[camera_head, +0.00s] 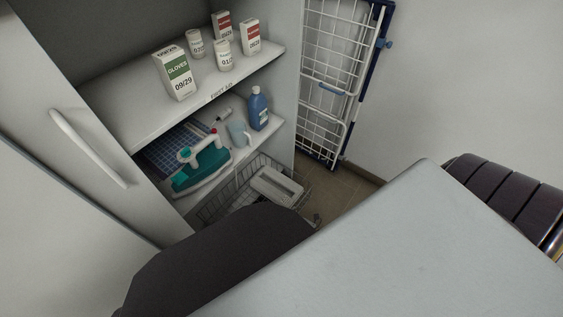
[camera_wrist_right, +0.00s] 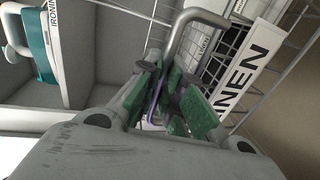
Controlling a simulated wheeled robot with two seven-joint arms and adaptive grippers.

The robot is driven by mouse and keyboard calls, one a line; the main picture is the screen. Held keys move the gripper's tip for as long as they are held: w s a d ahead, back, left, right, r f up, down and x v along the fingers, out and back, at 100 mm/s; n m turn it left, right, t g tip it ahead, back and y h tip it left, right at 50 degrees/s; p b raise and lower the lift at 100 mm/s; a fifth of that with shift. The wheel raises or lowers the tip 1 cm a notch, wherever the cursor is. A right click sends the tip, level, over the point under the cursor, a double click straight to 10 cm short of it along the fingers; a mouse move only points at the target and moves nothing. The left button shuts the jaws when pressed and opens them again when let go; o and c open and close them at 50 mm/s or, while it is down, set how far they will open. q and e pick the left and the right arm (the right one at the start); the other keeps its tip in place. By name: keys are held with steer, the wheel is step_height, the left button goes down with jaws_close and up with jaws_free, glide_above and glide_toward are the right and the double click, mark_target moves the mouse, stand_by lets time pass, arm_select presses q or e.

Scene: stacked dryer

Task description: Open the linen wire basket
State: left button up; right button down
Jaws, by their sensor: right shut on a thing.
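The linen wire basket (camera_head: 212,208) is at the bottom of the open cabinet in the head view, partly hidden by dark and grey parts of my body. A grey-white item (camera_head: 277,187) lies in it. In the right wrist view, the basket's wires (camera_wrist_right: 238,40) carry a white label reading "LINEN" (camera_wrist_right: 247,70). A bent metal handle (camera_wrist_right: 178,30) stands out in front of it. My right gripper (camera_wrist_right: 170,88) has its green-padded fingers shut on the handle. My left gripper is not in view.
Above the basket, a shelf holds a teal iron (camera_head: 205,165) and a blue bottle (camera_head: 258,108). The upper shelf (camera_head: 135,132) holds boxes and small bottles. The cabinet door (camera_head: 60,120) stands at the left. A white wire rack (camera_head: 322,100) is at the right.

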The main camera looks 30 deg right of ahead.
steer(key=shift+d, duration=0.1)
steer(key=c, duration=1.9)
jaws_free()
steer(key=shift+o, duration=0.2)
steer(key=shift+s, duration=0.1)
steer(key=v, duration=1.1)
steer(key=shift+s+d, duration=0.15)
steer(key=shift+s, duration=0.25)
steer(key=shift+w+r, duration=0.1)
